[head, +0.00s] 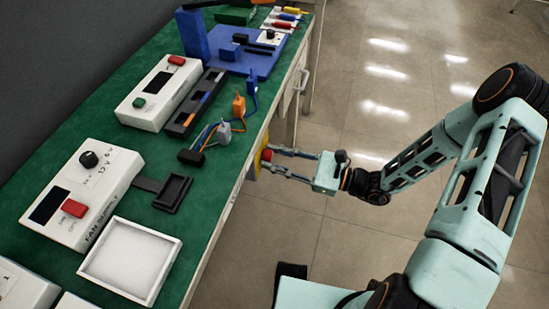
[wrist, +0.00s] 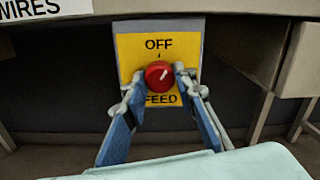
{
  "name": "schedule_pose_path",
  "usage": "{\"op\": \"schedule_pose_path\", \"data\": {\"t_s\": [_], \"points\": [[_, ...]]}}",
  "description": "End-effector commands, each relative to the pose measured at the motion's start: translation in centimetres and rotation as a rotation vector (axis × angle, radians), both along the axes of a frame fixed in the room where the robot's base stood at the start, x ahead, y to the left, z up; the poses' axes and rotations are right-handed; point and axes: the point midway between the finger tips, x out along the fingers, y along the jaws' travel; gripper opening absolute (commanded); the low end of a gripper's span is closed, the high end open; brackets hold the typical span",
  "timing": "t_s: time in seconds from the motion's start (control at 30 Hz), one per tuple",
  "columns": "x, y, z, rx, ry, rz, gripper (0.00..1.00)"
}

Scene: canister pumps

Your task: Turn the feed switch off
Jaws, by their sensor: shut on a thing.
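The feed switch is a round red knob (wrist: 159,74) on a yellow plate (wrist: 128,46) marked OFF above and FEED below. Its white pointer line points up and to the right, beside the small mark under OFF. In the head view the red knob (head: 267,155) shows at the front edge of the bench. My gripper (wrist: 163,91) has a finger on each side of the knob and is shut on it. In the head view my gripper (head: 272,162) reaches in from the right.
The green bench (head: 205,185) holds a white fan supply box (head: 75,190), another white box (head: 158,92), a white tray (head: 175,250) and a blue stand (head: 245,60). A drawer front (wrist: 258,45) is right of the plate. The floor (head: 340,90) beside the bench is clear.

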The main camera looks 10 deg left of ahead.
Motion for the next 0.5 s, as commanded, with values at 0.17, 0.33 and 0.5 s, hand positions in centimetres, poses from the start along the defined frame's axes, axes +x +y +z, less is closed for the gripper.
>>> {"op": "schedule_pose_path", "data": {"t_s": [0.17,0.33,0.5], "points": [[0.1,-0.1,-0.11,-0.013,-0.162,-0.002,0.01],[0.1,-0.08,-0.1,-0.024,-0.304,-0.001,0.01],[0.15,-0.1,-0.11,-0.035,-0.417,-0.002,0.01]]}}
